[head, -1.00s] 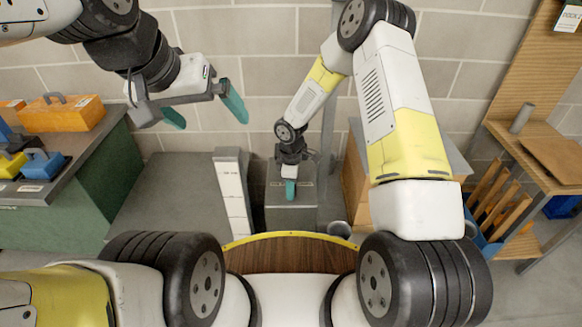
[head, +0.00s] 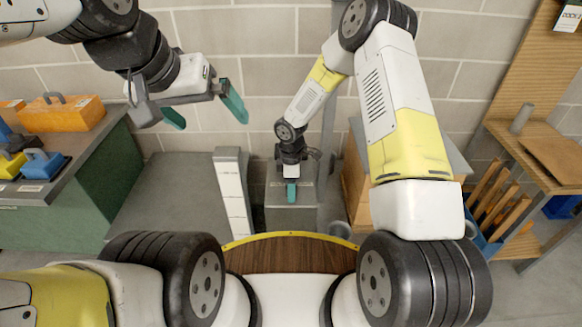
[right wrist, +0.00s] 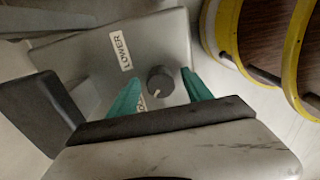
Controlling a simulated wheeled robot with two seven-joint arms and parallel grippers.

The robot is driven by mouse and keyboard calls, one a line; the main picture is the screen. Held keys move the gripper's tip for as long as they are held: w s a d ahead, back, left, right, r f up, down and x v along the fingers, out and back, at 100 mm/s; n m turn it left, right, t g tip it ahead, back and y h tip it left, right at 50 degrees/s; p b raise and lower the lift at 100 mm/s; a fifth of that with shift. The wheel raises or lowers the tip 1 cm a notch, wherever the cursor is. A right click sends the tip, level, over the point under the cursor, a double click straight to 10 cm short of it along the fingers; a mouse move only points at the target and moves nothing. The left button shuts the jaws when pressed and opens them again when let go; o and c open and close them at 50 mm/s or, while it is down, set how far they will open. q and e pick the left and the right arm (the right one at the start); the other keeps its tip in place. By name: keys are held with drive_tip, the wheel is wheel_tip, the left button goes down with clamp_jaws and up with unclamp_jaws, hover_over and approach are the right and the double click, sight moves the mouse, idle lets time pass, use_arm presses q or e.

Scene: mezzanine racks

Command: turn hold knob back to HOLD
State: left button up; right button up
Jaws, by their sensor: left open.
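The hold knob (right wrist: 160,80) is a small dark round knob with a white pointer mark, on the grey top of a box. The mark points toward the lower left in the right wrist view, near a partly hidden label (right wrist: 141,103). A LOWER label (right wrist: 119,49) lies farther up. My right gripper (right wrist: 162,78) is open, its teal fingers either side of the knob with gaps showing. In the head view, my right gripper (head: 291,193) is over the grey box (head: 290,217), and the knob is hidden. My left gripper (head: 207,112) is open and empty, raised at upper left.
A green bench (head: 95,185) with an orange toolbox (head: 62,114) and blue and yellow cases stands at left. A pale labelled post (head: 232,195) is left of the grey box. A wooden shelf unit (head: 540,140) stands at right.

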wheel_tip(320, 180, up, 8)
drive_tip(key=shift+f, duration=0.1)
idle(0.5)
idle(0.4)
drive_tip(key=s+d+r+m+t, duration=0.1)
drive_tip(key=s+d+r+m, duration=0.3)
drive_tip(key=r, duration=0.7)
drive_tip(key=s+d+r+m+t, duration=0.15)
drive_tip(key=d+r+m, duration=0.3)
drive_tip(key=r, duration=0.55)
drive_tip(key=s+d+r+m+t+y, duration=0.1)
drive_tip(key=s+d+r+m+t, duration=0.1)
drive_tip(key=s+r+m, duration=0.2)
drive_tip(key=s+d+r+m+t+y, duration=0.1)
drive_tip(key=s+d+r+m, duration=0.2)
drive_tip(key=s+r, duration=0.6)
drive_tip(key=shift+s+d+m+t, duration=0.3)
drive_tip(key=shift+s+m, duration=0.75)
drive_tip(key=shift+s, duration=1.05)
